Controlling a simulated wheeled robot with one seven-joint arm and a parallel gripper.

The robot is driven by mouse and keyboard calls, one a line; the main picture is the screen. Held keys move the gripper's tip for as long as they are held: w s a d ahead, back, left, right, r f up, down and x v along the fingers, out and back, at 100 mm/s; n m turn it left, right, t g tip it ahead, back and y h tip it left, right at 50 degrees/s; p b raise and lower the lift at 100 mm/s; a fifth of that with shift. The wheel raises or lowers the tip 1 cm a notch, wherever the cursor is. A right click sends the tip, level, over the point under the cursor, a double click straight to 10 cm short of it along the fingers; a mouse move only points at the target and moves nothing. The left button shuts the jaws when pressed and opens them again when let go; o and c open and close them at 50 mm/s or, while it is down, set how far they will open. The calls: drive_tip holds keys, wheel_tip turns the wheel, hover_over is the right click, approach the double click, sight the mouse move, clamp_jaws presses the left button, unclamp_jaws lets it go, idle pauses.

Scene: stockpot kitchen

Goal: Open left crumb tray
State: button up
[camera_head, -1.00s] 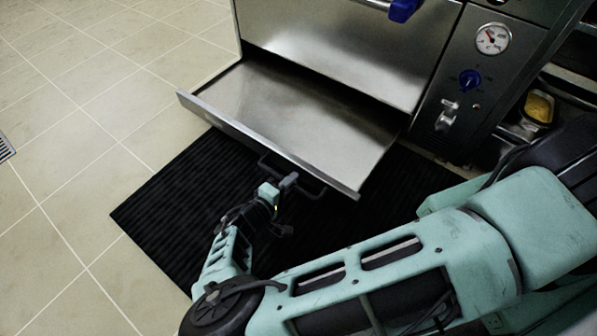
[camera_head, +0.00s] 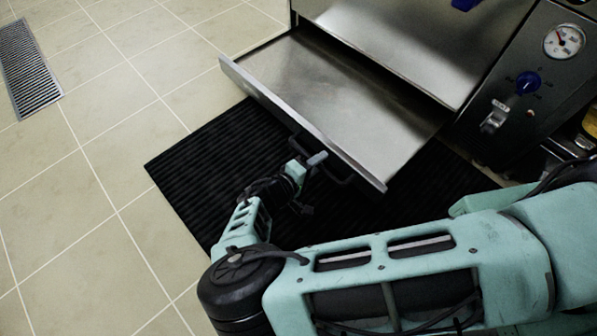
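The left crumb tray (camera_head: 345,92) is a wide, shallow metal drawer, pulled well out from under the steel oven front. Its front panel (camera_head: 292,118) carries a dark bar handle (camera_head: 335,177) near the middle. My gripper (camera_head: 308,165) is at the handle, with its fingertips next to or around the bar's left part. The fingers are small and partly hidden in this view, so I cannot tell whether they are closed on the handle.
A black ribbed mat (camera_head: 205,165) lies on the tiled floor under the tray and my arm. A control panel with a gauge (camera_head: 564,41) and a blue knob (camera_head: 527,83) stands at right. A floor drain (camera_head: 27,68) is at far left. Tiles at left are clear.

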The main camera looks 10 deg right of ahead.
drive_tip(key=p+v, duration=0.4)
drive_tip(key=v, duration=1.3)
drive_tip(key=shift+a, duration=0.2)
drive_tip(key=shift+s, duration=0.1)
drive_tip(key=d+r+m+g+y+p, duration=0.1)
drive_tip(key=d+r+g+y+p, duration=0.2)
drive_tip(key=r, duration=0.7)
drive_tip(key=r+g+y+p, duration=0.25)
drive_tip(key=r+g, duration=0.25)
drive_tip(key=r, duration=0.5)
drive_tip(key=d+r+m+g+y+p, duration=0.1)
drive_tip(key=d+r+g+y+p, duration=0.2)
drive_tip(key=r, duration=0.8)
drive_tip(key=s+d+r+n+t+y+p, duration=0.1)
drive_tip(key=s+d+r+y+p, duration=0.15)
drive_tip(key=s+d+r, duration=0.45)
drive_tip(key=s+d+r+n+t+y+p, duration=0.1)
drive_tip(key=s+d+r+n+y, duration=0.15)
drive_tip(key=r, duration=0.95)
wheel_tip(320, 180, up, 37)
drive_tip(key=p, duration=3.8)
drive_tip(key=shift+w+d+r+m, duration=0.2)
drive_tip(key=shift+d+m, duration=0.15)
